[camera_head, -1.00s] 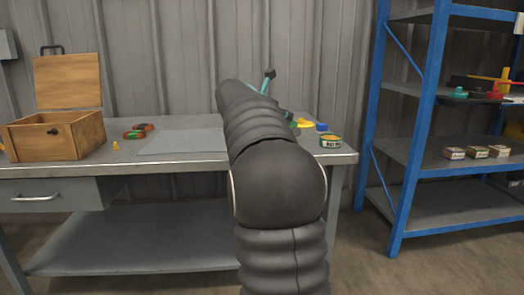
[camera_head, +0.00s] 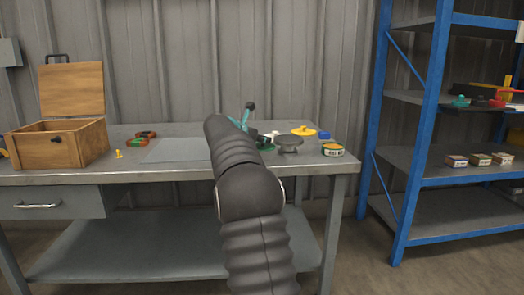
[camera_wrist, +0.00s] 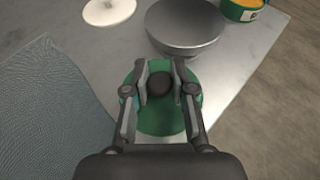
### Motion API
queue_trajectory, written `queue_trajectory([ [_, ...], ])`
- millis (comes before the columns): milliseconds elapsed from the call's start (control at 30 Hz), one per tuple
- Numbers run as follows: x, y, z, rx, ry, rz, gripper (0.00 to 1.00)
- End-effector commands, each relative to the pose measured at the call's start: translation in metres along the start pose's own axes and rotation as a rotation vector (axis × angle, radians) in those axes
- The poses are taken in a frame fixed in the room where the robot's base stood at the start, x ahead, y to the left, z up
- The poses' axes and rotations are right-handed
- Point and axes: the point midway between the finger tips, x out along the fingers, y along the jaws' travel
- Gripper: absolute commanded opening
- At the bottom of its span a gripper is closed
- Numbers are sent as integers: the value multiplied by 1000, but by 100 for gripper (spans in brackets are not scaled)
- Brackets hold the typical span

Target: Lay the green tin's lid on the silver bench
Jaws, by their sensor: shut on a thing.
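The green lid (camera_wrist: 155,118) is a round green disc with a black knob (camera_wrist: 160,84), under my gripper in the wrist view. My gripper (camera_wrist: 161,80) is shut on that knob. The lid's edge shows beside my arm in the head view (camera_head: 266,146). It is at or just above the silver bench (camera_head: 180,172); I cannot tell whether it touches. The green tin (camera_head: 333,150) stands lidless near the bench's right end, with orange-yellow contents; it also shows in the wrist view (camera_wrist: 243,10). My arm hides the gripper's fingers in the head view.
A yellow disc (camera_head: 303,130) and a blue item (camera_head: 323,135) are behind. A grey mat (camera_head: 176,150) lies left, then a wooden box (camera_head: 75,145).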

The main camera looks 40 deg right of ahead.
Motion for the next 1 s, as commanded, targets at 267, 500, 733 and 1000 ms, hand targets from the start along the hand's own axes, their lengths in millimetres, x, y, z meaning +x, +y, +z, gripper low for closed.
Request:
queue_trajectory([
  [267,13,0,-33,-2,1,0,0],
  [500,14,0,-36,-1,0,0,0],
  [733,16,0,-39,-1,0,0,29],
  [1000,16,0,-38,-1,1,0,49],
])
